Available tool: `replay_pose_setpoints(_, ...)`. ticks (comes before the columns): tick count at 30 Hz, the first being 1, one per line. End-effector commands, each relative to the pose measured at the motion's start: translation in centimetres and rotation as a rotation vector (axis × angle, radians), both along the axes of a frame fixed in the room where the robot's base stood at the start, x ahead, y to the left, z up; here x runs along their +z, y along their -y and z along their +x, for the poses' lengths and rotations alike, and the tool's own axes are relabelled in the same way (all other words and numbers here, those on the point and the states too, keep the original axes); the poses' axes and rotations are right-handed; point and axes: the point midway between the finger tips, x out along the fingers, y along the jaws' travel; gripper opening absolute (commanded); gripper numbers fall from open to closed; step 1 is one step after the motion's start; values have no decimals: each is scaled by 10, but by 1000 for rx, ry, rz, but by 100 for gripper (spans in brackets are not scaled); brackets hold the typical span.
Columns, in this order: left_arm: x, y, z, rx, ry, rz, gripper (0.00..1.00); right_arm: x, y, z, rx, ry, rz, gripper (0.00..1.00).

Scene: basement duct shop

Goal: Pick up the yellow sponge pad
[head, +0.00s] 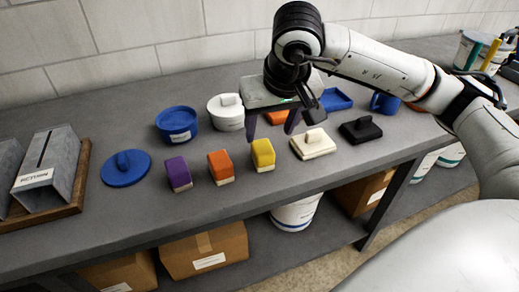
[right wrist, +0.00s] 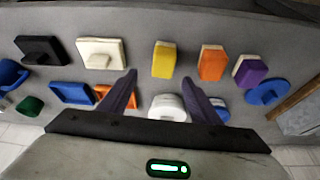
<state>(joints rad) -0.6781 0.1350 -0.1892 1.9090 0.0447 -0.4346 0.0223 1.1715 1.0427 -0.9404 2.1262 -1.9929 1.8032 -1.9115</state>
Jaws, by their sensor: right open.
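The yellow sponge pad (head: 262,153) stands on the grey bench near its front edge, at the right end of a row with an orange pad (head: 221,167) and a purple pad (head: 178,174). Each has a pale base. My right gripper (head: 270,128) is open and empty, above the bench and behind the yellow pad, not touching it. In the right wrist view the yellow pad (right wrist: 164,60) lies just beyond the gap between the fingertips (right wrist: 160,77). My left gripper is not in view.
A cream handled block (head: 313,146) and a black one (head: 361,130) stand right of the yellow pad. A white lidded pot (head: 226,113), blue pot (head: 177,125) and blue tray (head: 338,100) are behind. A blue lid (head: 124,169) and metal slotted box (head: 50,172) are left.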

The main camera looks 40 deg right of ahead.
Motion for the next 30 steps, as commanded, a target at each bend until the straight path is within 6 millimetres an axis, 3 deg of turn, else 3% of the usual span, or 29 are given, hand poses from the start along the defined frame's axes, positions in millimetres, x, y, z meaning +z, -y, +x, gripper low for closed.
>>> replay_pose_setpoints(3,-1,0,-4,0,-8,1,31,-20,3,6,0,-7,-1,58)
replay_pose_setpoints(13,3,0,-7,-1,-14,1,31,-48,3,18,0,-5,3,58)
replay_pose_setpoints(21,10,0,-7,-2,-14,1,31,-83,4,32,1,-5,4,58)
replay_pose_setpoints(30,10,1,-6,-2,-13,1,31,-87,5,34,1,-2,5,56)
